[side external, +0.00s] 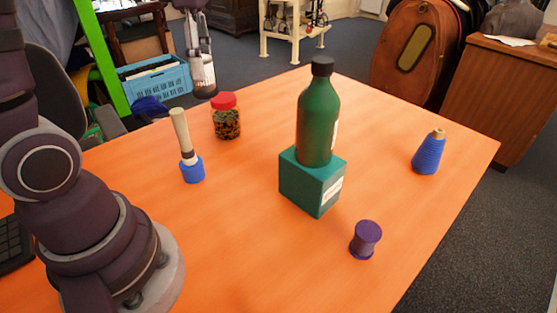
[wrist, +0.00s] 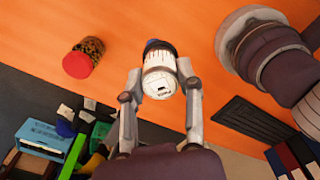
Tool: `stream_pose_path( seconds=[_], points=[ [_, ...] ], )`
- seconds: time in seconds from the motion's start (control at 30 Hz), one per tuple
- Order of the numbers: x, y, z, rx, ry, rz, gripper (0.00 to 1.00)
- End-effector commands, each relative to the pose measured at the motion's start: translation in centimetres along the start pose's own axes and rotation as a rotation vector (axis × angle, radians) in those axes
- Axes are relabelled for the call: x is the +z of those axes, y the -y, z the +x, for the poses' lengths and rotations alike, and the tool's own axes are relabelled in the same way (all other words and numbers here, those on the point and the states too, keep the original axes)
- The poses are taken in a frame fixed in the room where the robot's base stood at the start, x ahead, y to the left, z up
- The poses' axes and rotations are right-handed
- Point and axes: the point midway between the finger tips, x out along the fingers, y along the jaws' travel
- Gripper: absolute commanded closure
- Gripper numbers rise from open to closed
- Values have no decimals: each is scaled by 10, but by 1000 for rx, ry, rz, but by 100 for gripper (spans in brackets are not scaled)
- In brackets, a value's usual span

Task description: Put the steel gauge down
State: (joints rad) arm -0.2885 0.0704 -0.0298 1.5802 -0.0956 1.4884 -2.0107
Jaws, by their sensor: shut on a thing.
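My gripper (side external: 202,58) is at the upper left of the side external view, beyond the table's far left edge in the picture. In the wrist view its two fingers (wrist: 160,92) are closed on either side of the steel gauge (wrist: 158,72), a pale, shiny cylinder with dark marks on it. The gauge also shows in the side external view (side external: 203,77), hanging upright below the fingers and apart from the tabletop. A bit of blue shows behind its far end in the wrist view; I cannot tell what that is.
The orange table (side external: 240,220) holds a red-lidded jar (side external: 227,122), a blue-headed mallet (side external: 192,170) standing handle up, a green bottle (side external: 318,120) on a teal box (side external: 312,180), a purple spool (side external: 365,240) and a blue thread cone (side external: 428,153). The front middle is clear.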

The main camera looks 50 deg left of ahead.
Motion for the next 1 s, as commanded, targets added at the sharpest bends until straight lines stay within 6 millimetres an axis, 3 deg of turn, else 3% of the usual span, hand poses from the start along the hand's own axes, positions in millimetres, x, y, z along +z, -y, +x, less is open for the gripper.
stream_pose_path(
  seconds=[0.03, 0.2, 0.5, 0.67, 1.0],
  points=[
    [-23, -8, 0, 0, 0, -100, 100],
    [-82, -16, 1, 0, 0, -344, 100],
    [-142, -6, 2, -3, 1, -609, 100],
    [-145, -4, 28, -9, 1, -623, 100],
    [-144, -2, 130, -19, 0, -621, 100]
  ],
)
